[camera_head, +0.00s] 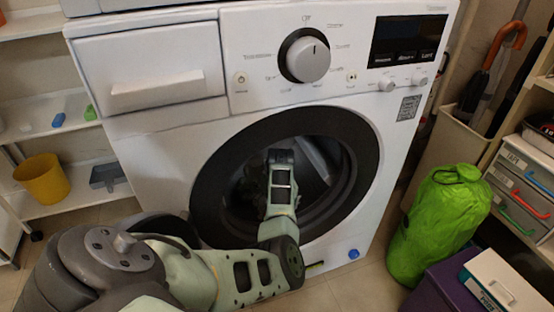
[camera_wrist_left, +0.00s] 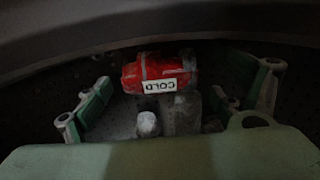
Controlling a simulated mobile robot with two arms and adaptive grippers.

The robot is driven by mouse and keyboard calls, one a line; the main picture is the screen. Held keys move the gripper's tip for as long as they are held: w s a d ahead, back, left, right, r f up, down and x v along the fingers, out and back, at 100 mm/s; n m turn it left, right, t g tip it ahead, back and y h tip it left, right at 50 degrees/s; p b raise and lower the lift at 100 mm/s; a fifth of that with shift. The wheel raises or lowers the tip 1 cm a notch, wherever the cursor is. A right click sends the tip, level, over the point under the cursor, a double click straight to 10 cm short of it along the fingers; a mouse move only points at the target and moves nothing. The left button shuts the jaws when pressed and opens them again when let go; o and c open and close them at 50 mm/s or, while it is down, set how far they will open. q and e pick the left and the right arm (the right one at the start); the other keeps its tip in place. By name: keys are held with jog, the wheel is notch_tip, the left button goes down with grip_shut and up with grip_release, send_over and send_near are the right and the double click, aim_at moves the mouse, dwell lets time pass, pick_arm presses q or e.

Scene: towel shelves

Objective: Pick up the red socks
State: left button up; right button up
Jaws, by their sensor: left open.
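The red socks (camera_wrist_left: 172,69) show in the left wrist view as a rolled red bundle with a white label reading COLD, lying inside the dark drum. My left gripper (camera_wrist_left: 180,98) is open, with one green finger on each side of the picture and the red bundle between and beyond them; I see no contact. In the head view my left arm reaches into the round door opening of the white washing machine (camera_head: 150,150). The socks are hidden from the head view. My right gripper is not in view.
Small greyish objects (camera_wrist_left: 148,124) lie below the red bundle. A green bag (camera_head: 440,225) and a purple box (camera_head: 440,287) stand right; a yellow pot (camera_head: 42,178) sits on the left shelf.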

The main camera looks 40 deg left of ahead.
pick_arm(q)
jog(key=c, duration=1.2)
jog(key=shift+c, duration=0.2)
